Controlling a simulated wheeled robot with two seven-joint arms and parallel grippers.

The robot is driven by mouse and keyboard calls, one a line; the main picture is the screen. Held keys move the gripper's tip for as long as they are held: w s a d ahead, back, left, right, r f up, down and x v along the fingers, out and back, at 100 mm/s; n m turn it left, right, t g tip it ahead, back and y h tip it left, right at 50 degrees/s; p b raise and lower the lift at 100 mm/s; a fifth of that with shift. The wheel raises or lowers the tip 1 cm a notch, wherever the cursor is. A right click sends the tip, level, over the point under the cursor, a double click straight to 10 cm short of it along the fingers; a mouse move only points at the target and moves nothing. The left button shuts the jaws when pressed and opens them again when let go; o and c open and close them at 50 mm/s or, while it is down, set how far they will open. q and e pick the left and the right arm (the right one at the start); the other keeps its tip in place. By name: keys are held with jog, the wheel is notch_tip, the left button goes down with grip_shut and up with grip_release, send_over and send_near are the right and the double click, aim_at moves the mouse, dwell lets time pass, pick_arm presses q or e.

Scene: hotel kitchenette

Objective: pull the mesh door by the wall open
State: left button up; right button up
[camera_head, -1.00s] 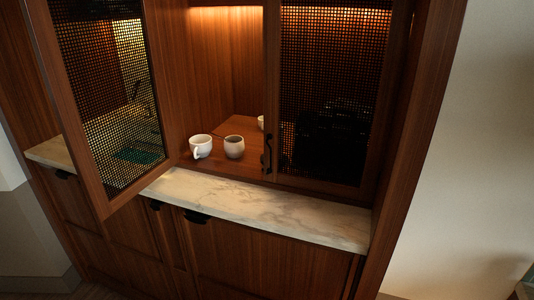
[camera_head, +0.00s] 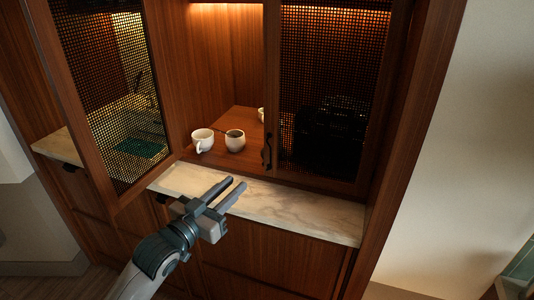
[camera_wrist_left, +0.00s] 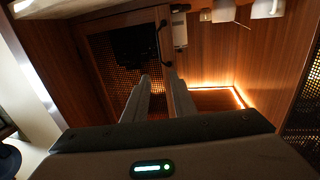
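The mesh door by the wall (camera_head: 330,110) is the right-hand door of the wooden cabinet and is shut. Its dark bar handle (camera_head: 267,152) is upright on the door's left edge. In the left wrist view the door (camera_wrist_left: 112,72) appears upside down, with the handle (camera_wrist_left: 163,42) beyond my fingertips. My left gripper (camera_head: 238,182) is open by a narrow gap and empty. It is over the marble counter, below and left of the handle, and apart from it. My right gripper is not in view.
The left mesh door (camera_head: 112,100) stands swung open, left of my arm. White cups (camera_head: 203,140) and (camera_head: 235,140) stand on the wooden shelf inside. The marble counter (camera_head: 290,211) runs below the doors. A pale wall (camera_head: 465,130) rises at the right.

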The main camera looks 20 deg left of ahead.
pick_arm(q)
jog(key=shift+w, duration=0.1)
jog(key=p+x, duration=0.4)
jog(key=x, duration=1.3)
jog(key=shift+p, duration=0.3)
jog(key=shift+w+d+f, duration=0.1)
grip_shut()
dwell(1.1)
